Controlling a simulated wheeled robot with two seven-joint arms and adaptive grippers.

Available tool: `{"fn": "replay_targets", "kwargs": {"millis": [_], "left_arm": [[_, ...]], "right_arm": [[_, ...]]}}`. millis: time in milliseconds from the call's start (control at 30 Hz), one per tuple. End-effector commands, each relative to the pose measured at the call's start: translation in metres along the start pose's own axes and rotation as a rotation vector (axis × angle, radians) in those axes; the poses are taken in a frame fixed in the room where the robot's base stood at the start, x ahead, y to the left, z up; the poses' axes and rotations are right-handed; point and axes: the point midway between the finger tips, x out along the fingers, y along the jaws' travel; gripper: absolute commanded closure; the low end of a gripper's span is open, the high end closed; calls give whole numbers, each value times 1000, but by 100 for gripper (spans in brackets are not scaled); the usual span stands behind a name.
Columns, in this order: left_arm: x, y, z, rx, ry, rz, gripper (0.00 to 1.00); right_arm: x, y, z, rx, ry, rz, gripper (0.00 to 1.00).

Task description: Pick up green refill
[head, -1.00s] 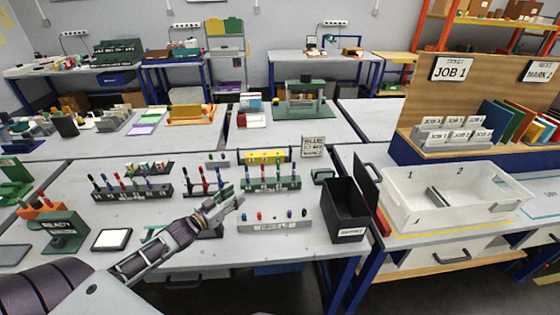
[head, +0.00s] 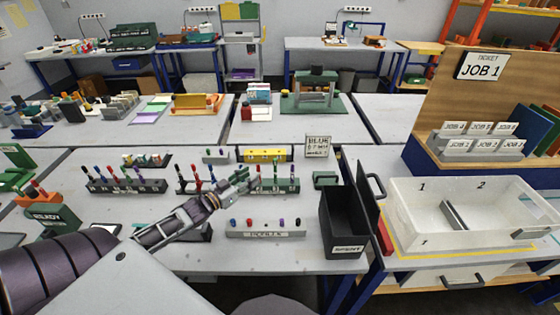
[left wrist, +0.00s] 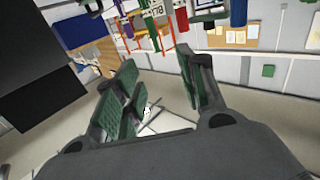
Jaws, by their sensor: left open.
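In the head view a dark green rack (head: 285,186) stands on the middle table with several thin upright sticks in it. Green ones, the likely green refills (head: 276,170), show there, but they are small. My left gripper (head: 241,178) is at the left end of this rack, partly in front of it. I cannot tell whether it touches anything. In the left wrist view its green-padded fingers (left wrist: 160,78) are spread apart, and nothing is clearly held between them. My right gripper is not in view.
Two dark racks of coloured sticks (head: 125,186) stand to the left. A grey strip with coloured caps (head: 265,234) lies in front. A black bin (head: 343,221) stands at the table's right edge, beside a white two-part tray (head: 410,215). A yellow part (head: 265,154) lies behind the green rack.

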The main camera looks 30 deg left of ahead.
Motion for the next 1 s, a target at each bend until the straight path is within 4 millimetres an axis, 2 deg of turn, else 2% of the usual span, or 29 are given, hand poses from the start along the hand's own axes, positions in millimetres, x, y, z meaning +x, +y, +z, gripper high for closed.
{"fn": "replay_targets", "kwargs": {"millis": [367, 733, 1000], "left_arm": [[0, 0, 0, 0, 0, 0, 60], [16, 0, 0, 0, 1, -1, 60], [32, 0, 0, 0, 1, 0, 60]], "right_arm": [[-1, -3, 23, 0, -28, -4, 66], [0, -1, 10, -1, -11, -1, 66], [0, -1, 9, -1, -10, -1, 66]]}}
